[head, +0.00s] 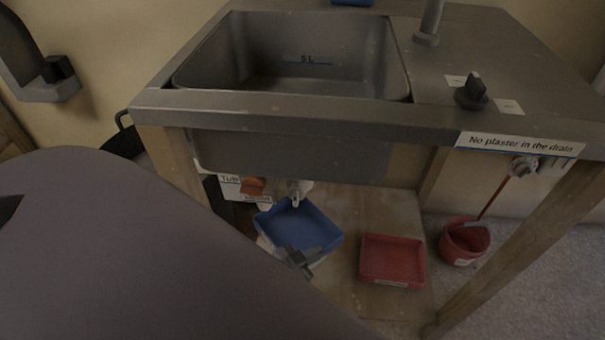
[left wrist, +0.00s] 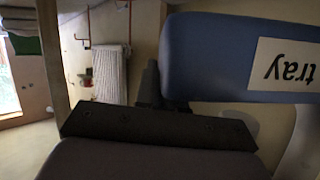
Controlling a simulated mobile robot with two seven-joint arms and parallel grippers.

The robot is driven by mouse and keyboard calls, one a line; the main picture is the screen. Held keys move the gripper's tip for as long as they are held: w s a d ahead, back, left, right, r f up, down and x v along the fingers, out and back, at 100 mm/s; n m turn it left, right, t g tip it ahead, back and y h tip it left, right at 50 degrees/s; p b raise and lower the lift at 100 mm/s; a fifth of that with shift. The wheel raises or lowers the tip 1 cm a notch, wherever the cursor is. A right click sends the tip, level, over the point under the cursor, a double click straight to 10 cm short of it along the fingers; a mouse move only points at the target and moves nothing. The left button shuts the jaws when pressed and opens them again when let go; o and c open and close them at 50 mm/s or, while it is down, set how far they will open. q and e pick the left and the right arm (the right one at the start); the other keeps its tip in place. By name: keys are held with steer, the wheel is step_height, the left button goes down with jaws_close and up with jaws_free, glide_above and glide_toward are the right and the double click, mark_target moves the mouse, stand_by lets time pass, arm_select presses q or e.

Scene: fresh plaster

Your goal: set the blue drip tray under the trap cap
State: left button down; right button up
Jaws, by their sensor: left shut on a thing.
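The blue drip tray (head: 298,224) is under the sink, held above the wooden lower shelf. My left gripper (head: 302,257) is shut on its near edge. In the left wrist view the blue tray (left wrist: 215,55) fills the upper right, with an upside-down label reading "tray", beside my dark gripper finger (left wrist: 150,88). The pale trap cap (head: 295,194) hangs below the sink basin, just above the tray's far edge in the head view. I cannot tell the gap between them. My right gripper is not in view.
A red tray (head: 392,259) rests on the shelf (head: 372,205) to the right. A red bucket (head: 464,241) stands on the floor beyond it. A white labelled box (head: 232,187) is behind, at the left. The sink (head: 295,60) and table legs (head: 525,250) bound the space.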

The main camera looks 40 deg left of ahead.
arm_select(q)
step_height(320, 180, down, 16)
steer(key=b, duration=1.2)
steer(key=shift+r, duration=0.25)
step_height(320, 180, down, 4)
steer(key=b, duration=0.3)
steer(key=shift+r, duration=0.2)
steer(key=shift+f, duration=0.35)
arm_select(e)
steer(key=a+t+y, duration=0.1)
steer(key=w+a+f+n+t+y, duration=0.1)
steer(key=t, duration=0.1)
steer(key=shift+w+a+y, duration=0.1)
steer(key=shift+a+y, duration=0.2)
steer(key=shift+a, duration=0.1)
arm_select(q)
steer(key=c, duration=1.2)
jaws_free()
steer(key=shift+c, duration=0.2)
steer(key=shift+r, duration=0.1)
